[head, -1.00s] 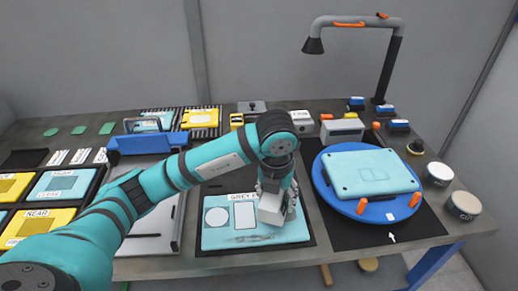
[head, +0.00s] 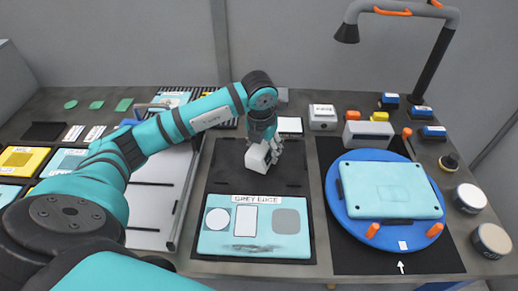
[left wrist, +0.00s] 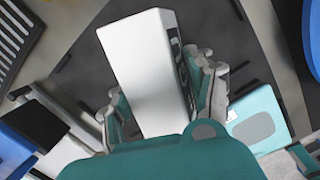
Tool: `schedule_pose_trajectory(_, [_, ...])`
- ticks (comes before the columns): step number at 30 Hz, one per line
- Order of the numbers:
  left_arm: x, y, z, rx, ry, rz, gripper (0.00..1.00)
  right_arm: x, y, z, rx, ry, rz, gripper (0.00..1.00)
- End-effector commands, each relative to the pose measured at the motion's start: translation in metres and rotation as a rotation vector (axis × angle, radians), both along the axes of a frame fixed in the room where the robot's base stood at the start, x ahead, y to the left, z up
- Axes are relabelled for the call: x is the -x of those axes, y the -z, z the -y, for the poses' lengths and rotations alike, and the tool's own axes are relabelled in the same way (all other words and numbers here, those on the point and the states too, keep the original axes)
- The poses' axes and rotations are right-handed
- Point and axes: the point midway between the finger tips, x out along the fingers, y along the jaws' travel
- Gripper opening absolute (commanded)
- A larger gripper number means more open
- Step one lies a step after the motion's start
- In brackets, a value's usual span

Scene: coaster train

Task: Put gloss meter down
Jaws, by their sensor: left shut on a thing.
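The gloss meter appears to be the white and grey box (head: 257,160) held in my left gripper (head: 265,158), over the dark mat behind the GREY EDGE board (head: 256,246). In the left wrist view the box (left wrist: 143,70) sits between the fingers of the left gripper (left wrist: 165,95), which is shut on it, and looks tilted. I cannot tell whether its underside touches the mat. The teal board has a white circle, a white rectangle and a grey square. My right gripper is not in view.
A blue turntable (head: 357,238) with a teal panel (head: 392,189) stands to the right. A white box (head: 322,117) and a grey block (head: 368,134) stand behind. A metal tray (head: 160,205) lies to the left. The dark mat (head: 225,160) has bare room around the held box.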

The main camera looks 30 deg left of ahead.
Motion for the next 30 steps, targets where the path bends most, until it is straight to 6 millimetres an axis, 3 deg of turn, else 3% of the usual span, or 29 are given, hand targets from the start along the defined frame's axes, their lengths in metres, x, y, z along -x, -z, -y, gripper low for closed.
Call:
schedule_pose_trajectory(3, [-0.003,0.000,-0.016,0.001,-0.003,0.000,0.01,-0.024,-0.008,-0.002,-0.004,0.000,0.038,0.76])
schedule_pose_trajectory(6, [-0.004,0.002,-0.021,0.001,0.000,0.001,0.01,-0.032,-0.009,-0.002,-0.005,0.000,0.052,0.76])
schedule_pose_trajectory(15, [-0.004,0.034,-0.021,0.000,0.001,-0.002,0.01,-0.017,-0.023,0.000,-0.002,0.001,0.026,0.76])
schedule_pose_trajectory(25, [-0.004,0.040,-0.021,0.000,0.001,0.001,0.01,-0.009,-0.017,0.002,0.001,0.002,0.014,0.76])
schedule_pose_trajectory(26, [-0.004,0.040,-0.021,0.000,0.001,0.000,0.58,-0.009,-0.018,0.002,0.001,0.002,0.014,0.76])
schedule_pose_trajectory(30, [-0.004,0.040,-0.021,0.000,0.001,0.000,0.77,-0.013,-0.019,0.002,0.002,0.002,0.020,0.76])
